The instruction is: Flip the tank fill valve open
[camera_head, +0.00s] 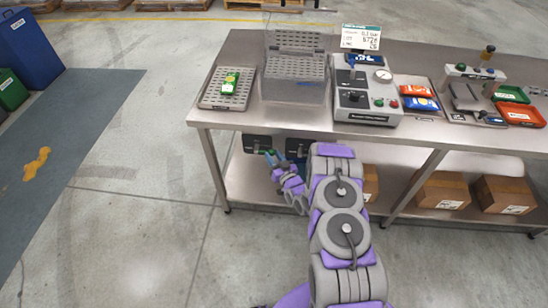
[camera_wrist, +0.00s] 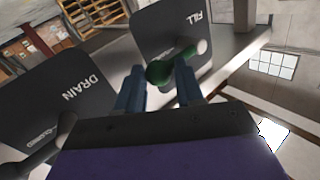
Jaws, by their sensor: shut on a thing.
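The fill valve's black plate (camera_wrist: 165,35), marked FILL, shows in the wrist view with a green-ended lever (camera_wrist: 172,66). In the head view the fill plate (camera_head: 257,144) hangs under the bench's front edge. My gripper (camera_head: 275,160) reaches up to it from below. In the wrist view its two blue fingers (camera_wrist: 158,86) are closed on the green lever end, one on each side. The drain valve's black plate (camera_wrist: 75,105), marked DRAIN, is beside it with a dark lever (camera_wrist: 50,140); in the head view this plate (camera_head: 298,146) is just right of the gripper.
The steel bench (camera_head: 230,117) carries a perforated tray (camera_head: 213,101) with a green packet (camera_head: 230,82), a clear-walled tank (camera_head: 297,75) and a grey control box (camera_head: 365,105). Cardboard boxes (camera_head: 443,190) stand on the lower shelf.

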